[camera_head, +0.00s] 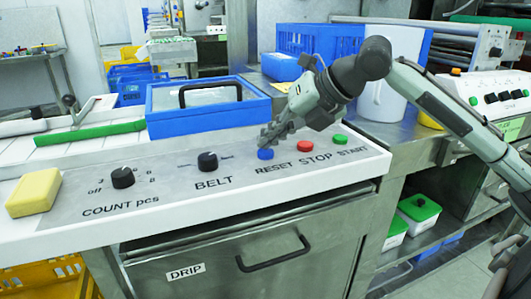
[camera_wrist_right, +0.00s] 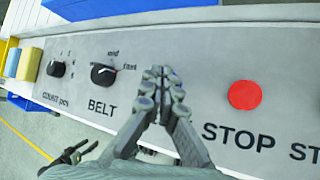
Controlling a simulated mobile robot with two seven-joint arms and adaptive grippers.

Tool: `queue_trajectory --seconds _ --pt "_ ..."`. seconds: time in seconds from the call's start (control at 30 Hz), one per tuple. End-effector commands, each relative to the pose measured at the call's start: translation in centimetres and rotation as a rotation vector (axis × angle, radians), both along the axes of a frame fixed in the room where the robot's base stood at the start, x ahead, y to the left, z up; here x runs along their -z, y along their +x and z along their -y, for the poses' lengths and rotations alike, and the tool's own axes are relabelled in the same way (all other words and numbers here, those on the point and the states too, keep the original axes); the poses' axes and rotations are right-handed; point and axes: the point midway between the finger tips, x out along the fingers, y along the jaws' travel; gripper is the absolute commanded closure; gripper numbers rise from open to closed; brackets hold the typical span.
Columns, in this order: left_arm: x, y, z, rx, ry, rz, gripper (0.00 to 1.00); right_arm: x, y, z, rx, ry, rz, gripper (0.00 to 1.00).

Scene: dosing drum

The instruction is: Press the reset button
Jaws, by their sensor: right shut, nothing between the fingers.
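The blue reset button (camera_head: 265,154) sits on the sloped panel above the word RESET, left of the red STOP button (camera_head: 305,146). My right gripper (camera_head: 270,138) is shut and empty, with its fingertips right by the blue button; I cannot tell whether they touch it. In the right wrist view the shut fingers (camera_wrist_right: 160,78) point at the panel between the BELT knob and the red STOP button (camera_wrist_right: 245,95). The blue button is hidden there behind the fingers.
The green START button (camera_head: 340,139) is right of STOP. The BELT knob (camera_head: 208,161) and COUNT knob (camera_head: 123,177) are to the left, with a yellow block (camera_head: 34,192) at the panel's end. A blue lidded box (camera_head: 207,110) stands behind the panel.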

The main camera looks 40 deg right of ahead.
Motion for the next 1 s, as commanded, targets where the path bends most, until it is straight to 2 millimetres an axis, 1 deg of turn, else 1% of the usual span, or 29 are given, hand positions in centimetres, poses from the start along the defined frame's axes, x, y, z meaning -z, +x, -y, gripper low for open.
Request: queue_trajectory --seconds 0.37,1.0 --pt "0.04 -0.10 0.00 -0.002 -0.001 -0.002 0.48 0.04 0.00 0.00 0.000 0.000 0.000 1.00" --pt "0.62 0.00 0.02 0.000 0.000 0.001 0.48 0.85 -0.01 -0.01 0.000 0.000 0.000 1.00"
